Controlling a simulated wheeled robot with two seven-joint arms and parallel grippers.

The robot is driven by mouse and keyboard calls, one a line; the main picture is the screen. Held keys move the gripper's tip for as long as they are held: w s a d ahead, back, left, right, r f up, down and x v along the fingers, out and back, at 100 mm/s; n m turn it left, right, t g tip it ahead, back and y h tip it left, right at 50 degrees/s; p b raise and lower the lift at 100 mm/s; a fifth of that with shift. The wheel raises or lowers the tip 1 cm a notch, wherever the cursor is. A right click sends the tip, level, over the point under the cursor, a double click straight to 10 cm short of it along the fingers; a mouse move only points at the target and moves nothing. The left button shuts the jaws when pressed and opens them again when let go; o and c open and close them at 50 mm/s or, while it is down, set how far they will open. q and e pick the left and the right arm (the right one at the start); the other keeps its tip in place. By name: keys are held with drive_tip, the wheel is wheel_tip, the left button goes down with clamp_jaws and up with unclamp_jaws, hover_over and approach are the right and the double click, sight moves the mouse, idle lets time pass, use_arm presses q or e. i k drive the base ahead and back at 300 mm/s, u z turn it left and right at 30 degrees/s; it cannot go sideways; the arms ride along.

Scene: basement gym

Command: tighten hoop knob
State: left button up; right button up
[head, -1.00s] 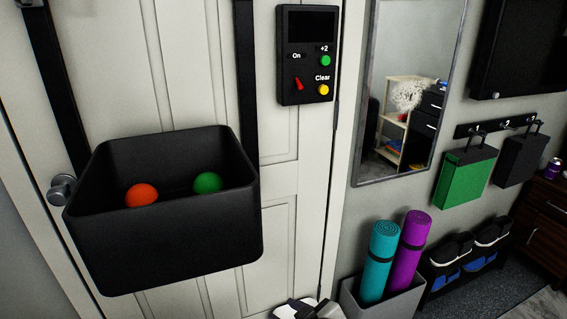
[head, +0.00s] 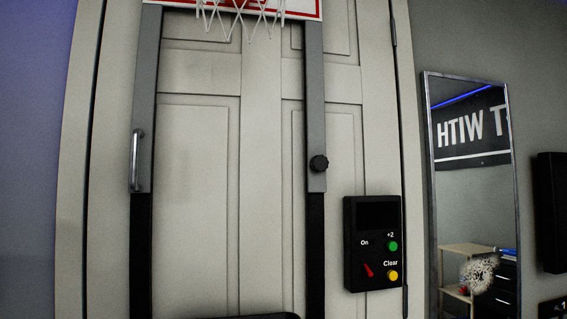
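The hoop knob (head: 319,163) is a small black ribbed knob on the lower right part of the hoop frame. It sits on the grey right upright (head: 315,100), just above where the upright meets a black lower post (head: 315,240). The hoop's white net (head: 240,14) and the red-edged bottom of its backboard (head: 312,9) show at the top, cut off by the picture edge. A metal handle (head: 136,160) is on the left upright (head: 146,90). Whether the knob is tight or loose cannot be told. Neither gripper is in view.
A black control box (head: 372,215) with a red switch and green and yellow buttons hangs right of the frame. The ball bin's black rim (head: 250,317) shows at the bottom edge. A mirror (head: 470,190) hangs on the right wall. The white door (head: 200,150) is behind the hoop frame.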

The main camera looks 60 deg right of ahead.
sight(320, 163)
drive_tip(key=i, duration=0.95)
drive_tip(key=z, duration=0.55)
